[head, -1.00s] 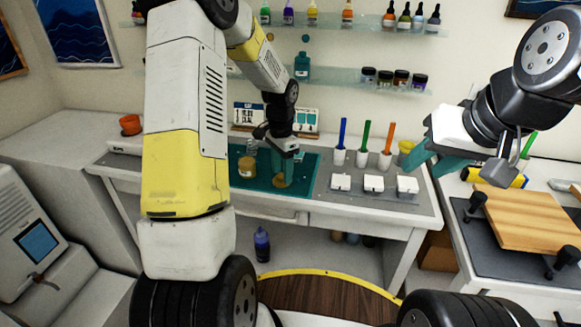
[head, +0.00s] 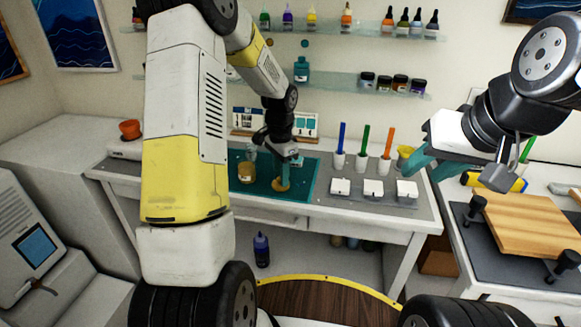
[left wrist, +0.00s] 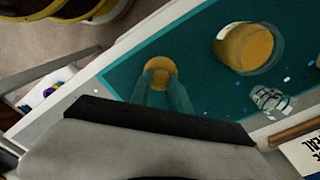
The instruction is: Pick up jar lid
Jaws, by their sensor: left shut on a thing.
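The jar lid (head: 281,186) is a small, round, golden-tan disc on the teal mat (head: 268,193). It also shows in the left wrist view (left wrist: 161,71), between the teal fingertips. My left gripper (head: 283,180) points down over the lid and is shut on it. I cannot tell whether the lid is clear of the mat. A clear jar (head: 246,172) with amber contents stands just left of the lid; it also shows in the left wrist view (left wrist: 245,47). My right gripper (head: 412,165) hangs empty at the right, its teal fingers apart.
A small clear glass (left wrist: 271,101) is near the jar. White cups (head: 362,159) with coloured handles and several white blocks (head: 373,187) stand right of the mat. A wooden board (head: 525,222) lies on the right table. The mat's front is largely free.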

